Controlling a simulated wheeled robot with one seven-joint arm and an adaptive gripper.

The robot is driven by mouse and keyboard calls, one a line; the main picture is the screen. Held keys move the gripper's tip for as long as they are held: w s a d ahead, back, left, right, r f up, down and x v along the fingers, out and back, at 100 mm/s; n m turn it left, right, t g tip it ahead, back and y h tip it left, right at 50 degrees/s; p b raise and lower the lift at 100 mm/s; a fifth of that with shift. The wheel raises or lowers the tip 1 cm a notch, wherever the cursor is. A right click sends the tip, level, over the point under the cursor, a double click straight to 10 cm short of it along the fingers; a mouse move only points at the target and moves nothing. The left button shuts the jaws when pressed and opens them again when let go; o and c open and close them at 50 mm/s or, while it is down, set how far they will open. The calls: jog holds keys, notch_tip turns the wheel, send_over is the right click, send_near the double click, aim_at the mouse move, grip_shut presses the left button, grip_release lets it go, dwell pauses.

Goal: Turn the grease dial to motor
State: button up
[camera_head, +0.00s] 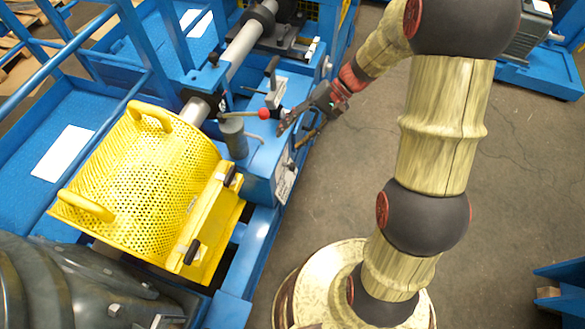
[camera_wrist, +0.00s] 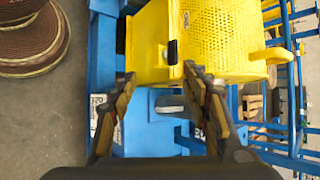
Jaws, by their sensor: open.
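My gripper (camera_head: 294,131) is at the right side of the blue machine bed, beside the blue block (camera_head: 262,185) that carries a grey cylinder (camera_head: 234,138). In the wrist view my gripper (camera_wrist: 161,82) has its two fingers wide apart, with nothing between them. The blue block (camera_wrist: 150,140) lies beyond the fingers, with a grey part on it. A white label plate (camera_head: 285,180) is on the block's side face, and it partly shows in the wrist view (camera_wrist: 97,104). I cannot make out the grease dial or its setting.
A yellow perforated guard (camera_head: 150,170) with two handles covers the drive beside the block. A red-knobbed lever (camera_head: 264,113) stands close left of my gripper. A dark motor housing (camera_head: 75,290) is at lower left. Bare concrete floor (camera_head: 340,200) lies right of the bed.

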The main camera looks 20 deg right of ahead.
jog(key=w+d+f+m+t+y+b, duration=0.1)
jog(key=w+d+f+m+t+y, duration=0.2)
jog(key=f, duration=0.6)
jog(key=w+d+f+m+t+y+b, duration=0.15)
jog(key=w+f, duration=0.25)
jog(key=f, duration=0.6)
jog(key=m+t, duration=0.7)
send_near(295, 168)
jog(key=x, duration=0.4)
jog(key=shift+y, duration=0.25)
jog(key=x, duration=0.2)
jog(key=b+x, duration=0.1)
jog(key=x, duration=0.1)
jog(key=b+x, duration=0.1)
jog(key=x, duration=0.2)
jog(key=shift+w+f, duration=0.2)
jog(key=shift+f, duration=0.15)
jog(key=c, duration=1.1)
jog(key=shift+c, duration=0.3)
